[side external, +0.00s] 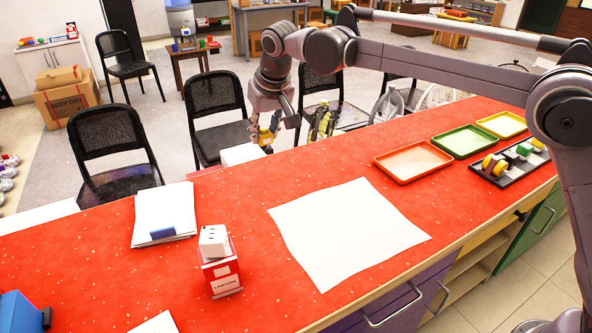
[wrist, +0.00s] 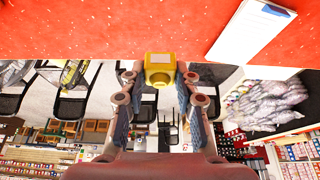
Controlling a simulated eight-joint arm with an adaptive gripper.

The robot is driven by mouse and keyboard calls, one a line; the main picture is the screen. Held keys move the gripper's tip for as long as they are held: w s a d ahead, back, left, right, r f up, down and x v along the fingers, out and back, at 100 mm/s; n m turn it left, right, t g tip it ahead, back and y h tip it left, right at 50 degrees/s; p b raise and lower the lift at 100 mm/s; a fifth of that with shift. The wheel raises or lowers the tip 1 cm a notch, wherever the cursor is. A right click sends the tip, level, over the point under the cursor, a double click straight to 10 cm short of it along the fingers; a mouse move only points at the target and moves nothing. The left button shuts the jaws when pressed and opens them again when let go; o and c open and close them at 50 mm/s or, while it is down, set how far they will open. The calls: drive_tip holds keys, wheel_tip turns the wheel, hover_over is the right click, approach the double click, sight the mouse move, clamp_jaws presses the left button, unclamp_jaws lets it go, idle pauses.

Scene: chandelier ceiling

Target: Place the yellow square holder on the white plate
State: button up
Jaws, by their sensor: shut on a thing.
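The yellow square holder (wrist: 160,62) is between the fingertips of my gripper (wrist: 158,82) in the wrist view, with a round opening facing the camera. In the side view my gripper (side external: 272,125) is shut on the holder (side external: 265,138), beyond the far edge of the red table and above its surface. A large flat white sheet (side external: 345,230), square with wavy edges, lies on the middle of the table, nearer the camera and to the right of the gripper. It is the plainest match for the white plate, though I cannot tell its material.
A white block (side external: 243,154) shows by the far edge, close to the gripper. White papers (side external: 164,210) with a blue item and a red box (side external: 222,275) with a white cube stand left. Orange (side external: 412,161), green (side external: 465,141) and yellow (side external: 502,125) trays lie right. Black chairs stand behind.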

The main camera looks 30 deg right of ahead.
drive_tip(key=s+a+n+y, duration=0.1)
drive_tip(key=s+a+n, duration=0.15)
drive_tip(key=a, duration=0.35)
drive_tip(key=s+a+n+g+y, duration=0.1)
drive_tip(key=s+a+n, duration=0.15)
drive_tip(key=a, duration=0.25)
drive_tip(key=s+a+n+y, duration=0.1)
drive_tip(key=s+a+n, duration=0.15)
drive_tip(key=a, duration=0.35)
drive_tip(key=n+g+y, duration=0.2)
drive_tip(key=n+g, duration=0.2)
drive_tip(key=n, duration=0.6)
hover_over(152, 328)
drive_tip(key=s, duration=0.2)
drive_tip(key=f, duration=1.6)
drive_tip(key=shift+s+d, duration=0.15)
drive_tip(key=shift+d, duration=0.25)
drive_tip(key=shift+f, duration=2.45)
drive_tip(key=shift+f, duration=0.1)
drive_tip(key=o, duration=1)
drive_tip(key=v, duration=1.2)
drive_tip(key=shift+s+a+r, duration=0.2)
drive_tip(key=shift+a, duration=0.05)
